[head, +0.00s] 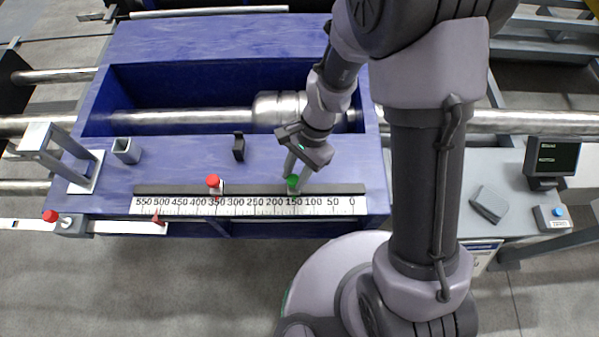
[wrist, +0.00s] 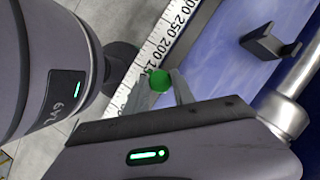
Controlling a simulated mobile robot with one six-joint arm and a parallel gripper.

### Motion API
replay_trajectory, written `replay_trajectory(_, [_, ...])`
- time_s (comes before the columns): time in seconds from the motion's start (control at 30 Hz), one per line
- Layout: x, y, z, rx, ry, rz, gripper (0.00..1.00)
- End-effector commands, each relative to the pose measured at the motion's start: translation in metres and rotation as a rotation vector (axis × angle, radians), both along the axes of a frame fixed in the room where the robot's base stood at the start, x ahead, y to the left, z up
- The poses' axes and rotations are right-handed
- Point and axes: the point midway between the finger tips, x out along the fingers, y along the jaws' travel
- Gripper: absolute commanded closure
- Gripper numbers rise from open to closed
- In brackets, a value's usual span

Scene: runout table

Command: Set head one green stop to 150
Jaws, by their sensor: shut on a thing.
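The green stop (head: 292,181) sits on the dark rail (head: 255,189) along the front of the blue table, close to the 150 mark of the white scale (head: 250,205). My gripper (head: 294,173) reaches down from above and is shut on the green stop. In the wrist view the green knob (wrist: 160,81) shows between the fingers of my gripper (wrist: 163,88), next to the printed 150, which is partly covered. The exact reading at the stop cannot be told. A red stop (head: 213,181) stands on the same rail near 350.
A black bracket (head: 239,147) and a grey square holder (head: 126,150) stand on the blue table (head: 190,160) behind the rail. A second red knob (head: 50,216) is at the far left. A small monitor (head: 552,158) and a button box (head: 551,217) stand at the right.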

Motion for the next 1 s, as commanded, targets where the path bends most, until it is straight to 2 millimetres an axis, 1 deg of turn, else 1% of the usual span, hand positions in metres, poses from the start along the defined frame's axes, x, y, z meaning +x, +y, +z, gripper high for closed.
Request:
replay_trajectory(0.1, [0.001, 0.002, 0.001, 0.004, 0.0, -0.004, 1.0])
replay_trajectory(0.13, [0.001, 0.002, 0.001, 0.004, 0.0, -0.004, 0.66])
replay_trajectory(0.2, [0.001, 0.002, 0.001, 0.003, 0.0, -0.004, 0.52])
replay_trajectory(0.23, [0.001, 0.002, 0.001, 0.003, -0.001, -0.003, 0.49])
replay_trajectory(0.47, [0.001, 0.001, 0.001, 0.002, 0.001, -0.003, 0.49])
replay_trajectory(0.57, [0.002, 0.0, 0.005, 0.002, -0.001, -0.002, 0.49])
replay_trajectory(0.67, [0.007, -0.005, 0.025, 0.003, -0.003, -0.003, 0.49])
replay_trajectory(0.9, [0.03, -0.027, 0.102, 0.003, -0.005, -0.005, 0.49])
replay_trajectory(1.0, [0.038, -0.035, 0.129, 0.004, -0.004, -0.005, 0.49])
